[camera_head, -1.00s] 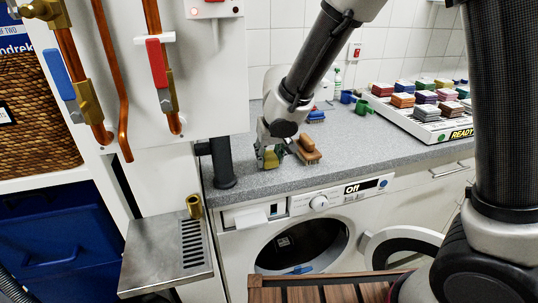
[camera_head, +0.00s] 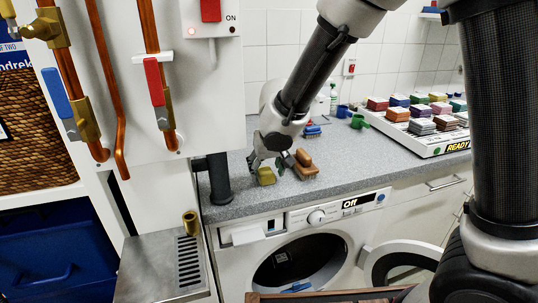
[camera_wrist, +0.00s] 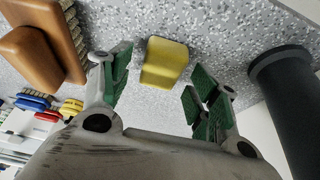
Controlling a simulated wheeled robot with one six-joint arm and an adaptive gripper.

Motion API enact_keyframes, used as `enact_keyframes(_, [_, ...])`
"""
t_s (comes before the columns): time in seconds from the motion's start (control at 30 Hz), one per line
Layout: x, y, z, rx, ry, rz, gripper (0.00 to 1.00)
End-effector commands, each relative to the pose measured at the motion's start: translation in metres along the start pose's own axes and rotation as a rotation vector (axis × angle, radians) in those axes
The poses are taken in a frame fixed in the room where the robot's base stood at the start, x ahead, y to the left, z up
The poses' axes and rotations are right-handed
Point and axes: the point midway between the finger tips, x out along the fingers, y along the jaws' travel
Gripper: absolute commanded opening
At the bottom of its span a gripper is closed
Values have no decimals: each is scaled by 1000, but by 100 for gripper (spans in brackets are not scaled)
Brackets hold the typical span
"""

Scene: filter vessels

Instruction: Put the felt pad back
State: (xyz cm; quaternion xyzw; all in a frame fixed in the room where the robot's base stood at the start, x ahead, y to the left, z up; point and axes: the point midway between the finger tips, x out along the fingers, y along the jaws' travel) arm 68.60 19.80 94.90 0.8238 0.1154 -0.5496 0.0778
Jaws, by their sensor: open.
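A small yellow block (camera_head: 266,176), which looks like the felt pad, lies on the grey speckled worktop near its front edge. It also shows in the wrist view (camera_wrist: 165,63), lying flat ahead of my fingertips, nearer the left finger. My gripper (camera_head: 266,158) is open and empty just above the pad. Its green-padded fingers are spread wide in the wrist view (camera_wrist: 160,95). Whether a finger touches the pad, I cannot tell.
A wooden brush (camera_head: 305,164) lies just right of the pad. A black post (camera_head: 219,180) stands to the left. A white tray (camera_head: 410,137) marked READY holds coloured blocks at the right.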

Motion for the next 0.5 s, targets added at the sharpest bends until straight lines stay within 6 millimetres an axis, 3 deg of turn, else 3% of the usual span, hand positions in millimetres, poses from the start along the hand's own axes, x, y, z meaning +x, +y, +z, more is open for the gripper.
enact_keyframes(0.3, [-70, -2, -1, 1, 4, -6, 61])
enact_keyframes(0.5, [-101, -1, 0, 0, 1, -4, 61])
